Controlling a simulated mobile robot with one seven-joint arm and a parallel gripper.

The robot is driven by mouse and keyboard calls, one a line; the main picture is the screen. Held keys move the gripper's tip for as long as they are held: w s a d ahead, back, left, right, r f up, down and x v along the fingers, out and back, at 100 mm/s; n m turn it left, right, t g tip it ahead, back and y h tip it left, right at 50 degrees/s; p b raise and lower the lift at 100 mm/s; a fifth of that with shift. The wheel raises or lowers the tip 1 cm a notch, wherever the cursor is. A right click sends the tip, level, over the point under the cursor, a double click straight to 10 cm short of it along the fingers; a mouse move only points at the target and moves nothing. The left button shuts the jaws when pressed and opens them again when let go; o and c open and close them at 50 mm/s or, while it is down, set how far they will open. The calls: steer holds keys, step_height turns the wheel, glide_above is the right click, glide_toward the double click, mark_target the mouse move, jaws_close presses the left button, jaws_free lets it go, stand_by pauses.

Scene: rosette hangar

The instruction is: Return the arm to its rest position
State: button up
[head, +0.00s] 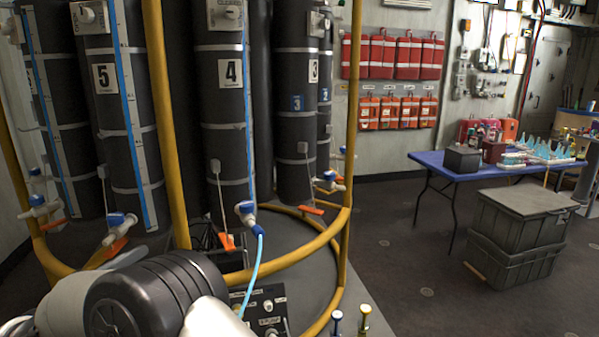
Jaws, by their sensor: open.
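The black ribbed body with white parts at the lower left is probably part of my arm. It lies low in front of the yellow-railed rack (262,270). My gripper is not visible in this view, so I cannot see its fingers or whether anything is between them.
Tall dark cylinders, including number 4 (231,85) and number 5 (115,100), stand inside the rack. A light blue hose (259,262) hangs from a valve. Right are a blue table (432,160) and grey crates (517,235). The floor (420,290) between is clear.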

steer(key=w+d+r+n+t+y, duration=0.25)
steer(key=w+r+y, duration=0.35)
steer(key=w+r, duration=0.7)
steer(key=s+d+r+n+g+y, duration=0.15)
steer(key=d+r+n+y, duration=0.25)
steer(key=d+r+y, duration=0.45)
steer(key=s+d+f+g+h, duration=0.2)
steer(key=s+d+f+g, duration=0.3)
steer(key=s+d, duration=0.55)
steer(key=s+d+f+g+h, duration=0.2)
steer(key=s+d+f, duration=0.4)
steer(key=s+d, duration=0.45)
steer(key=s+d+f+g+h, duration=0.2)
steer(key=s+d+f+g, duration=0.3)
steer(key=s+d, duration=0.6)
step_height(320, 180, up, 14)
steer(key=d+m+p, duration=0.1)
steer(key=d+p, duration=0.2)
steer(key=p, duration=1.3)
steer(key=shift+w+h, duration=0.15)
steer(key=shift+h, duration=0.2)
